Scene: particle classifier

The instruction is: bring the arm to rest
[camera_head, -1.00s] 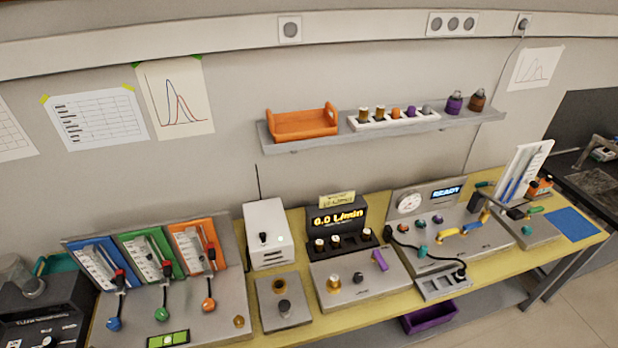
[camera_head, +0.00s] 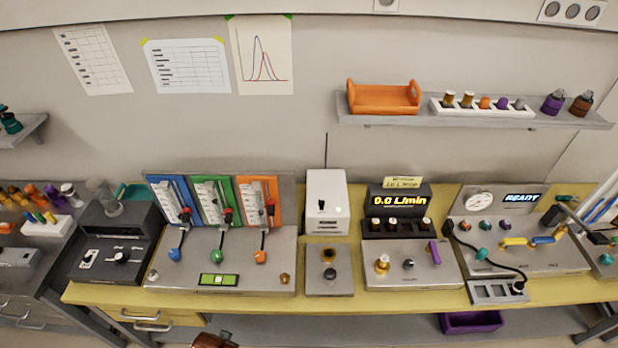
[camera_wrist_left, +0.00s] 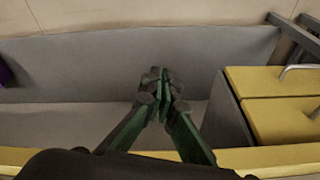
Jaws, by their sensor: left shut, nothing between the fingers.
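My left gripper (camera_wrist_left: 160,85) shows in the left wrist view with its green fingers together and nothing between them. It appears beside the yellow bench edge (camera_wrist_left: 285,156), with the grey lower shelf (camera_wrist_left: 75,118) behind it. The yellow drawers (camera_wrist_left: 285,85) are to the right of the fingers in that view, apart from them. In the head view neither gripper can be made out. A small dark brown piece shows at the bottom edge there, too cut off to identify. My right gripper is in neither view.
The yellow bench (camera_head: 330,305) carries the flow panel (camera_head: 225,255), a white box (camera_head: 326,200) and several instruments. A purple bin (camera_head: 470,322) is under the bench. A dark device (camera_head: 115,245) stands at left. A wall shelf (camera_head: 360,118) holds an orange tray (camera_head: 383,98).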

